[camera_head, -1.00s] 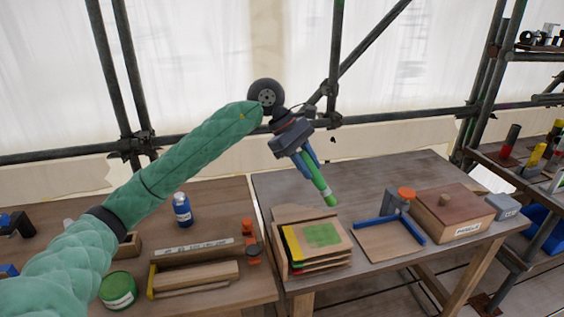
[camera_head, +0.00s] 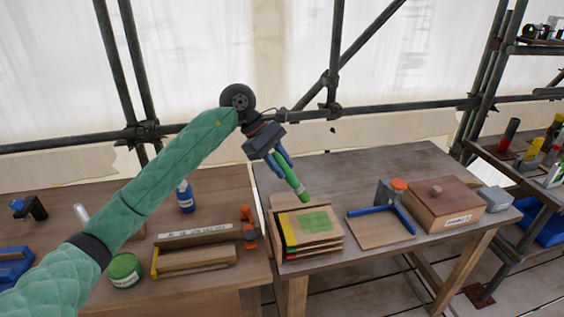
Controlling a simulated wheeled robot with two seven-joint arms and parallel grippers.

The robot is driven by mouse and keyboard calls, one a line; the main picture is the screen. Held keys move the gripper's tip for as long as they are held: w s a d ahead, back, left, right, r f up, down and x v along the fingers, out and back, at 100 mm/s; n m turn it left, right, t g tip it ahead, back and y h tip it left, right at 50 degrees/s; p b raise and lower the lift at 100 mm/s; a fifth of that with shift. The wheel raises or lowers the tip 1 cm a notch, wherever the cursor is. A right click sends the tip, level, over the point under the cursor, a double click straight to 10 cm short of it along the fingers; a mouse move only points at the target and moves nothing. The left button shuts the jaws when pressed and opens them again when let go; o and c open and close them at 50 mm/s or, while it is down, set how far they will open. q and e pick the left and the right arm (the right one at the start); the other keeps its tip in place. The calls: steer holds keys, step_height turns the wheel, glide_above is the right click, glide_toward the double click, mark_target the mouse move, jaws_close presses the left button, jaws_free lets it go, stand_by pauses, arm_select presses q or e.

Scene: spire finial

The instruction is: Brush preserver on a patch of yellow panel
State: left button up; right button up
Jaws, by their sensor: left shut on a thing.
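My left gripper (camera_head: 282,164) is shut on a green stick-like tool (camera_head: 292,182), probably the brush. The tool slants down to the right, and its lower tip is near the back edge of a panel stack. I cannot tell whether the tip touches the stack. The stack's top panel (camera_head: 285,219) is tan with a green patch (camera_head: 316,222) on its upper face. A yellow panel (camera_head: 289,231) shows as a strip along the stack's left side; its face is mostly hidden. A green tin (camera_head: 124,270) stands on the left table. My right gripper is out of view.
A blue bottle (camera_head: 186,198) and a wooden tray (camera_head: 195,260) are on the left table. Scaffold poles (camera_head: 332,70) stand behind the tables.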

arm_select(q)
steer(key=shift+f, duration=2.5)
